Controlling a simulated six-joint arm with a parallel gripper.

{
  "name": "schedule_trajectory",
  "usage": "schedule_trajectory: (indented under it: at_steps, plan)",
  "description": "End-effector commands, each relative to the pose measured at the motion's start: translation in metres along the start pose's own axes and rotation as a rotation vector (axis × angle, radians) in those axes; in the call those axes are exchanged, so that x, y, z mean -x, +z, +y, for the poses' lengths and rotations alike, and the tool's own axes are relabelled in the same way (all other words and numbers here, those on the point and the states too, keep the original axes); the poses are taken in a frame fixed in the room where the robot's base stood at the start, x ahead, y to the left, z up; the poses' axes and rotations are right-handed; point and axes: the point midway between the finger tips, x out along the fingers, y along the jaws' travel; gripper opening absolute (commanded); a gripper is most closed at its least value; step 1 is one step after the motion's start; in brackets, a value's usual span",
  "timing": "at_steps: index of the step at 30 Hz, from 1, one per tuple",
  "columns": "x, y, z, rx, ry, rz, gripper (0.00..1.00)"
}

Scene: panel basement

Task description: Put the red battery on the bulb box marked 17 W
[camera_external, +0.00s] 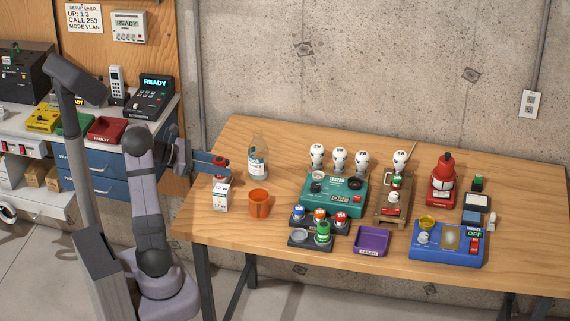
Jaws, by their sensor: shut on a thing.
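My gripper (219,163) is at the left end of the wooden table, fingers pointing right. It is shut on a small red battery (221,173), partly hidden by the fingers. The battery is upright directly over a white bulb box (220,199), at its top. I cannot tell whether its base touches the box. The box stands upright near the table's left edge; its small front print seems to read 17 W.
An orange cup (259,203) stands close to the right of the box, and a clear bottle (258,160) behind. Farther right are a teal tester (345,196), a dark holder with colored pieces (299,237), a purple tray (371,241) and a blue device (447,255).

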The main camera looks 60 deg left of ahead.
Motion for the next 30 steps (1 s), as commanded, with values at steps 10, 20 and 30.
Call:
schedule_trajectory:
  at_steps: [10,20,30]
  plan:
    - [-0.005,-0.013,0.0,0.0,0.0,-0.002,0.03]
    - [-0.018,-0.042,0.0,0.0,0.0,-0.001,0.03]
    - [-0.018,-0.044,0.0,-0.001,0.001,-0.001,0.03]
